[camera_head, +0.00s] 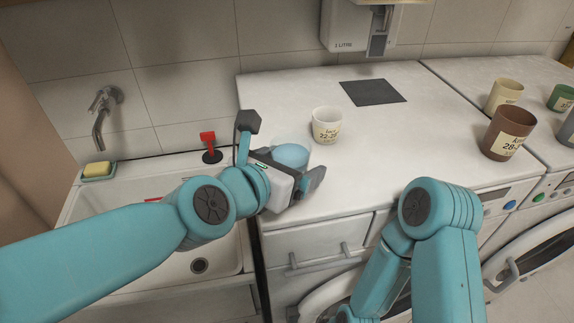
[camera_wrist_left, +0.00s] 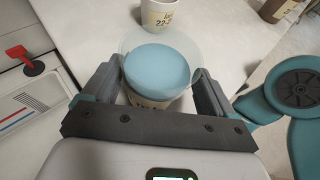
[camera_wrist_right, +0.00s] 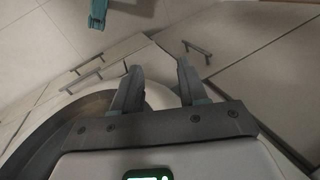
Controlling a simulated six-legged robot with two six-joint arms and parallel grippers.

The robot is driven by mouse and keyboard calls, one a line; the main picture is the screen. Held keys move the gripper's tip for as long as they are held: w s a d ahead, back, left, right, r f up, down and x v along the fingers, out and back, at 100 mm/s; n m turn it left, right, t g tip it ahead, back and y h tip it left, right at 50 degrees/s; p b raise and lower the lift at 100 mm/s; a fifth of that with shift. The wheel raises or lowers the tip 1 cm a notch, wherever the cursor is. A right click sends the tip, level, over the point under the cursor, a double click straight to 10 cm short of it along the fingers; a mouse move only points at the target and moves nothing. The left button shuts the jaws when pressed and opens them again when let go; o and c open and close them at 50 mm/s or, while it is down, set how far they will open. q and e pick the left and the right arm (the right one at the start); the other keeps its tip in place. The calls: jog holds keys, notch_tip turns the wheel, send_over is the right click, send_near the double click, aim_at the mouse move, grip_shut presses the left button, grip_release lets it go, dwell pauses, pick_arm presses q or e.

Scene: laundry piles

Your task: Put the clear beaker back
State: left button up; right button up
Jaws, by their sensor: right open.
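The clear beaker (camera_head: 291,154) holds blue liquid and is between the fingers of my left gripper (camera_head: 300,180), at the left end of the white counter. In the left wrist view the beaker (camera_wrist_left: 158,70) is upright, with a finger close against each side; the left gripper (camera_wrist_left: 160,92) is shut on it. Its lower part is mostly hidden, so I cannot tell whether it touches the counter. My right gripper (camera_wrist_right: 155,88) is open and empty in the right wrist view, low in front of the washer and drawer fronts.
A white labelled cup (camera_head: 326,125) stands just beyond the beaker. A dark square pad (camera_head: 372,92) lies farther back, below a wall dispenser (camera_head: 350,25). Brown (camera_head: 508,132), cream (camera_head: 503,95) and green (camera_head: 561,97) cups stand right. The sink (camera_head: 140,275) is left. The middle counter is clear.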

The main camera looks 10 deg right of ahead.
pick_arm(q)
jog(key=shift+o, duration=0.3)
jog(key=shift+s+r, duration=0.3)
jog(key=shift+s, duration=0.4)
jog(key=shift+w+a+f, duration=0.1)
jog(key=shift+w+f, duration=0.1)
jog(key=shift+w, duration=0.35)
jog(key=shift+s+a+r, duration=0.1)
jog(key=shift+a+r, duration=0.05)
jog(key=p+v, duration=0.4)
jog(key=v, duration=0.8)
pick_arm(e)
jog(key=r, duration=0.4)
jog(key=shift+s+r, duration=0.1)
jog(key=shift+s, duration=0.3)
